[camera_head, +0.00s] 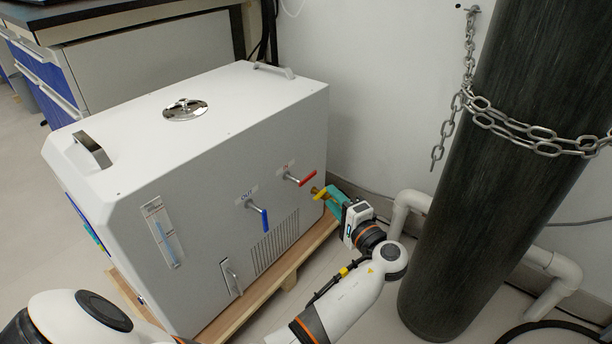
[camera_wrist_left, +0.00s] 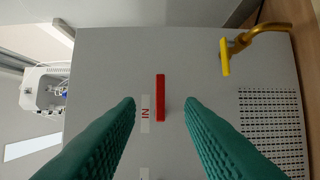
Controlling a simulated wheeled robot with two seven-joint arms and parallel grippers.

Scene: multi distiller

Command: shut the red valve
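The red valve (camera_head: 305,179) is a red lever on the front face of the white distiller box (camera_head: 215,190), pointing right in the head view, under the "IN" label (camera_head: 286,167). In the left wrist view the red lever (camera_wrist_left: 160,98) appears upright beside the label, centred in the gap between the fingers. My left gripper (camera_head: 331,196) has teal fingers and is just right of the red valve in the head view. In the left wrist view the fingers (camera_wrist_left: 160,106) are spread and empty, apart from the lever. My right gripper is not in view.
A yellow-handled valve (camera_head: 321,193) sits close to my left gripper. A blue lever (camera_head: 259,216) is on the same face, to the left. A vent grille (camera_head: 275,242) lies below. A dark chained cylinder (camera_head: 490,170) and white pipes (camera_head: 410,207) stand to the right.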

